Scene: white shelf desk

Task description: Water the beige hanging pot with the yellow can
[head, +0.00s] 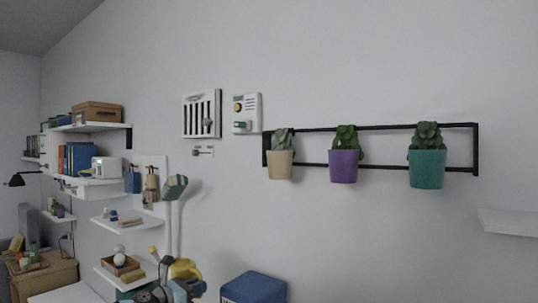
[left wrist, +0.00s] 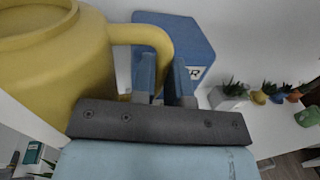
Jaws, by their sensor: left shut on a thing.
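The beige hanging pot (head: 280,165) holds a green plant and hangs at the left end of a black wall rail in the head view. The yellow can (head: 186,268) is low in the head view, below and to the left of that pot and well apart from it. The can's body (left wrist: 50,60) fills the left of the left wrist view, and its handle arches to the right. My left gripper (left wrist: 165,75) is shut on the handle; it shows only partly in the head view (head: 182,288). The can's spout is not clear. My right gripper is not in view.
A purple pot (head: 344,167) and a teal pot (head: 427,169) hang on the same rail (head: 400,127). A blue box (head: 253,288) stands right of the can. White wall shelves (head: 128,221) are at left. The wall below the pots is clear.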

